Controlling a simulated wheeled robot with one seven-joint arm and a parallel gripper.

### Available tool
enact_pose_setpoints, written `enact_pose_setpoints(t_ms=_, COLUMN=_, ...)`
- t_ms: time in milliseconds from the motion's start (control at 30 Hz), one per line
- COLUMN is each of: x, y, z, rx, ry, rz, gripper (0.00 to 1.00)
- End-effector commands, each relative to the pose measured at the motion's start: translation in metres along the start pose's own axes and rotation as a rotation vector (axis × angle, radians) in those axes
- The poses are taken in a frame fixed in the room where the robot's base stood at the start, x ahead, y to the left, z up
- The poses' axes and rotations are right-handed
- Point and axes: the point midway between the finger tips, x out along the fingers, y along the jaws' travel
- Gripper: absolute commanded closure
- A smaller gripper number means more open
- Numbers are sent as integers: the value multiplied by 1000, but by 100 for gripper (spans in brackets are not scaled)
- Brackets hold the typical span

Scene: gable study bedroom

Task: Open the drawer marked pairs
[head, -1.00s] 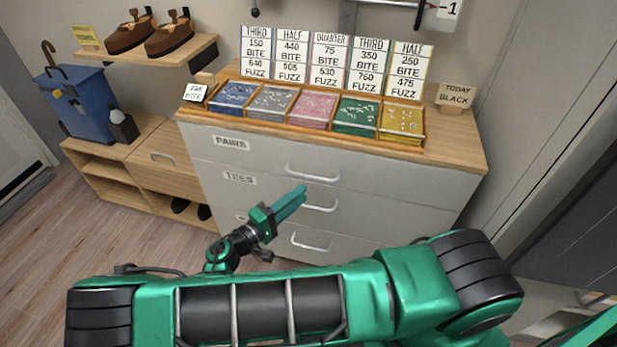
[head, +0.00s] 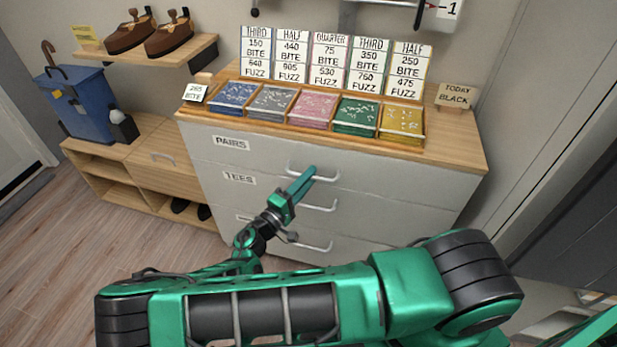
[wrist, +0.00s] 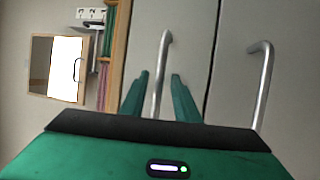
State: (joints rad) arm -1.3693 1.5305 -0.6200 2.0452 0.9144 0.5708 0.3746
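The drawer marked pairs (head: 255,154) is the top light grey drawer of the chest, and its front is flush and closed. Its label (head: 230,143) is at the left of the front. Its curved metal handle (head: 329,178) also shows in the wrist view (wrist: 161,75). My gripper (head: 309,173) reaches this handle from the front. In the wrist view my gripper (wrist: 158,92) is open, with one finger on each side of the handle and gaps between. I cannot tell how deep the handle sits between the fingers.
The tees drawer (head: 240,179) is just below, with its own handle (head: 322,209). Card trays (head: 232,97) and price signs stand on the chest top. A blue bin (head: 82,105) and low wooden shelf are at left. Open floor lies at lower left.

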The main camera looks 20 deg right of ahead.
Motion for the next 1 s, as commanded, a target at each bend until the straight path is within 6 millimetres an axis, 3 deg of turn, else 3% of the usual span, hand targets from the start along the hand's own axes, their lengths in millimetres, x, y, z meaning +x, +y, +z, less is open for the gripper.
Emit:
enact_pose_setpoints(t_ms=400, x=9, y=0, z=0, rx=0, ry=0, rz=-1, gripper=72)
enact_pose_setpoints(t_ms=433, x=9, y=0, z=0, rx=0, ry=0, rz=-1, gripper=74)
enact_pose_setpoints(t_ms=533, x=9, y=0, z=0, rx=0, ry=0, rz=-1, gripper=98)
enact_pose_setpoints(t_ms=567, x=9, y=0, z=0, rx=0, ry=0, rz=-1, gripper=100)
enact_pose_setpoints(t_ms=1000, x=-4, y=2, z=8, rx=-3, ry=-3, rz=-4, gripper=100)
